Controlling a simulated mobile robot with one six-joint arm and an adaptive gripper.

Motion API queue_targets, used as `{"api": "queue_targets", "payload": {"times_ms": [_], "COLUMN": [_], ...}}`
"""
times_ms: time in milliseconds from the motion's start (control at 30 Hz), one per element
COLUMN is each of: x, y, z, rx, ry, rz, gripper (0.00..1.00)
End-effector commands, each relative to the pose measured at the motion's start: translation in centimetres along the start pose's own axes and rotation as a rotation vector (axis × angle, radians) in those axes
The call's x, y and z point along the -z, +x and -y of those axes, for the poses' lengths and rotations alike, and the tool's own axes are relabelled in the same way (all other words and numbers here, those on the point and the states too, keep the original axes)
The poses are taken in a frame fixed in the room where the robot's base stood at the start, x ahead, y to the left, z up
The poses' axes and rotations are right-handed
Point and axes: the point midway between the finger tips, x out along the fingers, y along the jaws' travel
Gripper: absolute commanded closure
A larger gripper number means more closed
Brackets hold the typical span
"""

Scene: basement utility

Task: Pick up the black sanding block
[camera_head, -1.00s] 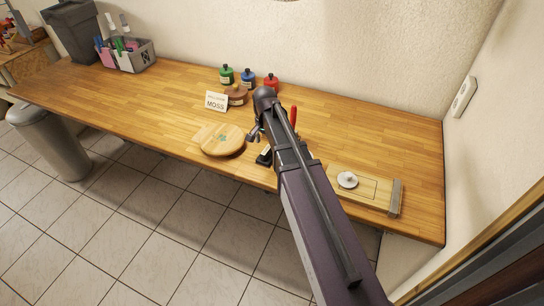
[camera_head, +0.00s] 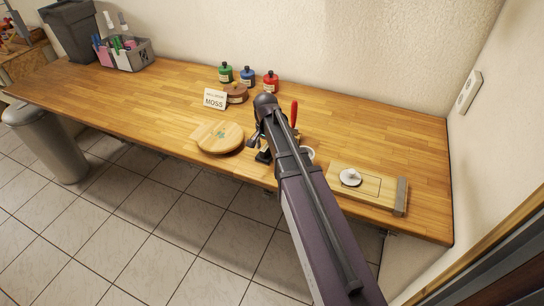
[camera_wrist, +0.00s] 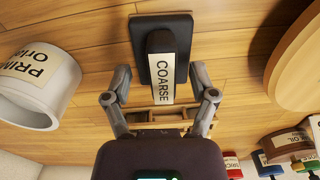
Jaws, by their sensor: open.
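The black sanding block (camera_wrist: 160,58) lies on the wooden bench in the wrist view, with a cream label reading COARSE along its raised grip. My gripper (camera_wrist: 160,72) is open, one finger on each side of that grip, with gaps showing between the fingers and the block. How high the fingertips are above the bench is hard to judge. In the head view my arm hides most of this spot; a small black part, probably the block (camera_head: 263,157), shows beside the arm near the bench's front edge.
A white labelled cup (camera_wrist: 38,82) stands close by in the wrist view. A round wooden board (camera_head: 220,139) lies left of my arm. Green, blue and red bottles (camera_head: 247,77) and a MOSS sign (camera_head: 215,99) stand behind. A wooden plate with a metal disc (camera_head: 372,183) lies right.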

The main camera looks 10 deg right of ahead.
Motion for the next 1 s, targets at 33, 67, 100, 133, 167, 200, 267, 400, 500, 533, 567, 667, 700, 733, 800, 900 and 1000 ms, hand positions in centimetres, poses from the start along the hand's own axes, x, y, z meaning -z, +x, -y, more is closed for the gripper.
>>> {"api": "queue_targets", "payload": {"times_ms": [33,67,100,133,167,200,267,400,500,533,567,667,700,733,800,900,1000], "x": [-0.01,-0.01,-0.01,-0.01,-0.01,-0.01,-0.01,-0.01,-0.01,-0.01,-0.01,-0.01,-0.01,-0.01,-0.01,-0.01,0.0], "y": [0.37,0.42,0.45,0.46,0.46,0.45,0.42,0.4,0.4,0.4,0.4,0.4,0.4,0.4,0.41,0.41,0.41], "z": [0.01,0.01,0.01,0.01,0.01,0.01,0.01,0.01,0.01,0.01,0.01,0.01,0.01,0.01,0.01,0.01,0.0], "rx": [0.0,0.0,0.0,0.0,0.0,0.0,0.0,0.0,0.0,0.0,0.0,0.0,0.0,0.0,0.0,0.0,0.0], "ry": [0.0,0.0,0.0,0.0,0.0,0.0,0.0,0.0,0.0,0.0,0.0,0.0,0.0,0.0,0.0,0.0,0.0], "rz": [0.0,0.0,0.0,0.0,0.0,0.0,0.0,0.0,0.0,0.0,0.0,0.0,0.0,0.0,0.0,0.0,0.0], "gripper": [0.26,0.26,0.26,0.26,0.26,0.26,0.26,0.26,0.26,0.26,0.26,0.26,0.26,0.32,0.52,0.82,1.0]}}
